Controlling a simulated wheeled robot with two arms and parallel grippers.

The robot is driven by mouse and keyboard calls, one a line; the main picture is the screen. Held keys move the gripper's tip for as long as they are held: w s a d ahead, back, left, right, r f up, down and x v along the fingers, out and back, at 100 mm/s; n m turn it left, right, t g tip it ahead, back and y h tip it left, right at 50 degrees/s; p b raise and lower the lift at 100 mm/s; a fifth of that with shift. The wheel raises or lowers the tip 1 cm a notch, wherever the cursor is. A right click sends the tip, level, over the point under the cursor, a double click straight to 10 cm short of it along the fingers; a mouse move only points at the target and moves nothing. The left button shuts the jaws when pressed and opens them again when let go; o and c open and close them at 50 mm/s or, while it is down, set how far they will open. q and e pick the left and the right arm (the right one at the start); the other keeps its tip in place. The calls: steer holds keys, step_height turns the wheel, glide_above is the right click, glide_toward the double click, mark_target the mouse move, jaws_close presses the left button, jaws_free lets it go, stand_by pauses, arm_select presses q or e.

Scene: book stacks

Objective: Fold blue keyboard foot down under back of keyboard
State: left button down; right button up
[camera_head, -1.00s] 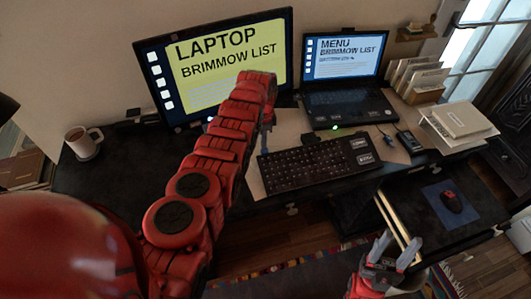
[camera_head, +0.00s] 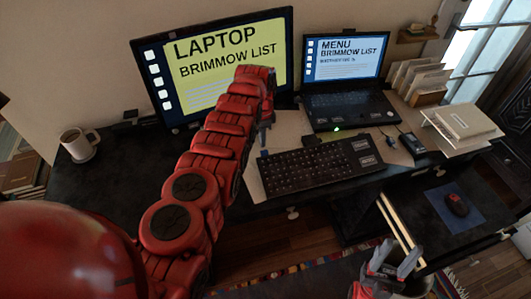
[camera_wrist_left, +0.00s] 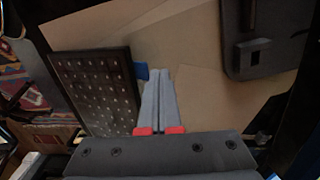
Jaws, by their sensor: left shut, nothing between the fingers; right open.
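The black keyboard (camera_head: 318,166) lies on the desk in front of the laptop in the head view. It also shows at the left in the left wrist view (camera_wrist_left: 95,90). The small blue foot (camera_wrist_left: 141,71) sticks out from the keyboard's edge in the left wrist view. My left gripper (camera_wrist_left: 159,72) is shut and empty, its fingertips just right of the blue foot; I cannot tell whether they touch it. In the head view, my left arm hides much of that gripper, beside the keyboard's left end. My right gripper (camera_head: 396,250) is open and empty, in front of the desk at lower right.
A large monitor (camera_head: 160,80) stands behind my left arm, with a laptop (camera_head: 345,105) to its right. A mug (camera_head: 78,145) is at the desk's left. Papers (camera_head: 460,124) and a small black device (camera_head: 411,145) lie right. A mouse (camera_head: 456,205) sits on a blue pad, lower right.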

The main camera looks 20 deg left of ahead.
arm_select(q)
step_height(320, 180, up, 10)
steer(key=p, duration=0.6)
steer(key=shift+f, duration=0.15)
stand_by(0.4)
